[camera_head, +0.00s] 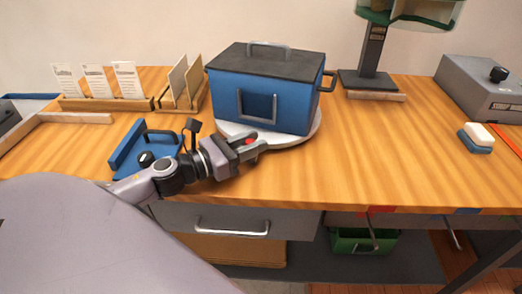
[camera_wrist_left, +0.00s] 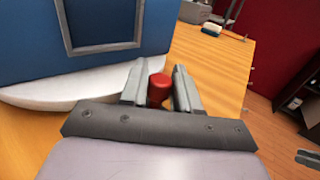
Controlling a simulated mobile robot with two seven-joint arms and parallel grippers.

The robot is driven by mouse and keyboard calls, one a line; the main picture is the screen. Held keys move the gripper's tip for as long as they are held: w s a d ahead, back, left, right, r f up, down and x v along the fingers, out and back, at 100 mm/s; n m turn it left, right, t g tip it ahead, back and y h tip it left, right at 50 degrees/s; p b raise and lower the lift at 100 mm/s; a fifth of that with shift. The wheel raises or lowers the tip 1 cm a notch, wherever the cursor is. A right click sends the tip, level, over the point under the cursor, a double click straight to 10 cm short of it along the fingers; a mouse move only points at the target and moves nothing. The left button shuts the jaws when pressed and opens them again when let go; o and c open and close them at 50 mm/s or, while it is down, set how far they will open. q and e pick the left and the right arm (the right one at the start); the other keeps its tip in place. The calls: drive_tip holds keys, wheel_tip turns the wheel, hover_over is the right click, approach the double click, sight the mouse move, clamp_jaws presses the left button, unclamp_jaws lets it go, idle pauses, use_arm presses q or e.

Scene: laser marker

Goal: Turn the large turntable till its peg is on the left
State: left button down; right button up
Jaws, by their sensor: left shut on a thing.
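The large turntable (camera_head: 305,132) is a white disc on the wooden bench, under a blue box (camera_head: 222,96) with a dark lid and metal handles. Its red peg (camera_head: 249,141) is at the front rim, nearest me, slightly left of the disc's middle. My left gripper (camera_head: 252,143) reaches in from the left and is shut around the peg. In the left wrist view the red peg (camera_wrist_left: 158,90) stands between the two grey fingers, and the white disc (camera_wrist_left: 60,90) shows to the left. The box hides most of the disc.
A blue fixture with a black handle (camera_head: 140,148) lies close to my left wrist. Card holders (camera_head: 105,103) stand behind it. A dark stand (camera_head: 370,75) is at the back right, and a grey machine (camera_head: 485,88) and a blue-white block (camera_head: 476,138) are farther right. Bench right of the disc is clear.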

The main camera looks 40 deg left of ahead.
use_arm(q)
drive_tip(key=shift+s+a+m+g+h+b, duration=0.2)
drive_tip(key=shift+a+m+h+b, duration=0.15)
drive_tip(key=shift+a, duration=0.2)
drive_tip(key=shift+s+a+m+g+h+b, duration=0.15)
drive_tip(key=shift+a+m+g+h+b, duration=0.1)
drive_tip(key=shift+a+h+b, duration=0.2)
drive_tip(key=c, duration=1)
unclamp_jaws()
drive_tip(key=shift+o, duration=0.2)
drive_tip(key=shift+s, duration=0.1)
drive_tip(key=shift+v, duration=3.5)
